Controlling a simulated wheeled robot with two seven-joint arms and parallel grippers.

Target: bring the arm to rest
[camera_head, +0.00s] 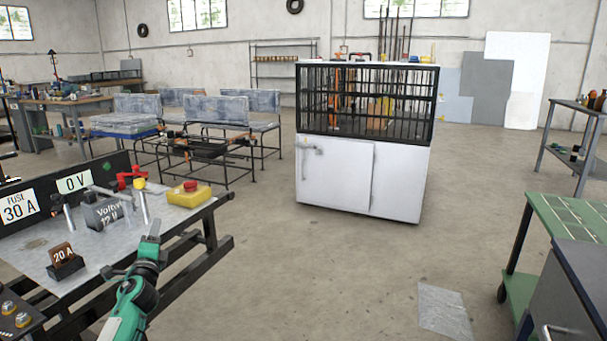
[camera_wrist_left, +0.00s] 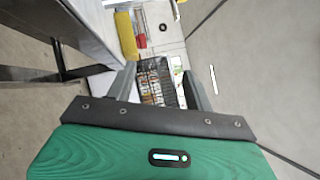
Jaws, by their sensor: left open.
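My left arm (camera_head: 132,303), green and grey, comes in from the bottom left in the head view. Its gripper (camera_head: 153,232) is beside the front right edge of the metal-topped bench (camera_head: 110,245). In the left wrist view the two grey fingers of the gripper (camera_wrist_left: 160,83) stand apart with nothing held between them. My right gripper is in neither view.
On the bench are a yellow box with a red button (camera_head: 189,194), a voltage block (camera_head: 105,213), a 20 A block (camera_head: 64,262) and upright probes. A caged white cabinet (camera_head: 362,178) stands beyond. A green-topped cart (camera_head: 570,225) is at right. Open floor lies between.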

